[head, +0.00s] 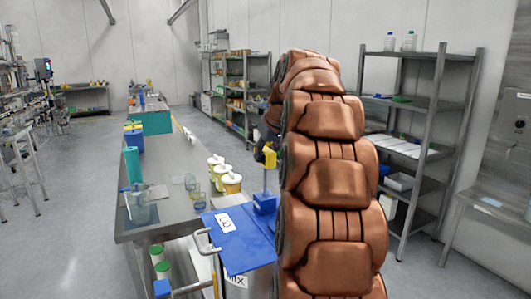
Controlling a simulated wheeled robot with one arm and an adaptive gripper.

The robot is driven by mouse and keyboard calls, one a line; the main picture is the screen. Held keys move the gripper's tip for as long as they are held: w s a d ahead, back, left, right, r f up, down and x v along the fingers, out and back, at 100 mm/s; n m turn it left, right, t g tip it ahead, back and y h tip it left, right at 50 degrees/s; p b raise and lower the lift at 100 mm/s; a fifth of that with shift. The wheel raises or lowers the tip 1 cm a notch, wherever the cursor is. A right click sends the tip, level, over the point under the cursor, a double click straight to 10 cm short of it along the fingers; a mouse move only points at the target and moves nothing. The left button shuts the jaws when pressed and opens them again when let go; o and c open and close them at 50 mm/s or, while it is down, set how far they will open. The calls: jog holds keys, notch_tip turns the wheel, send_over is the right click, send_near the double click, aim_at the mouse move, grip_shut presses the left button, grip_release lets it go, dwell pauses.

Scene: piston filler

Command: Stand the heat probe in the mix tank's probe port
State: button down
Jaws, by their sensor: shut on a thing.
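A blue block (264,203), which looks like the probe port, sits at the lid's far right corner. The heat probe, with a yellow head (268,157), is upright above this block. Its thin stem runs down to the block; I cannot tell whether it is inside or only in line with it. My gripper (264,150) is shut on the probe near its yellow head. My copper arm hides most of the gripper.
A long steel bench (170,165) runs back on the left, holding yellow-lidded jars (231,183), glass beakers (190,184) and a teal cylinder (132,164). A steel shelf rack (432,130) stands at the right. Open floor (65,240) lies left of the bench.

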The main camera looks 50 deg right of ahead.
aim_at(265, 182)
jog(key=shift+f, duration=0.15)
jog(key=shift+f+b, duration=2.95)
jog(key=shift+f, duration=1.55)
jog(key=c, duration=0.8)
grip_release()
jog(key=shift+o, duration=0.2)
jog(key=shift+r, duration=0.1)
jog(key=v, duration=1.2)
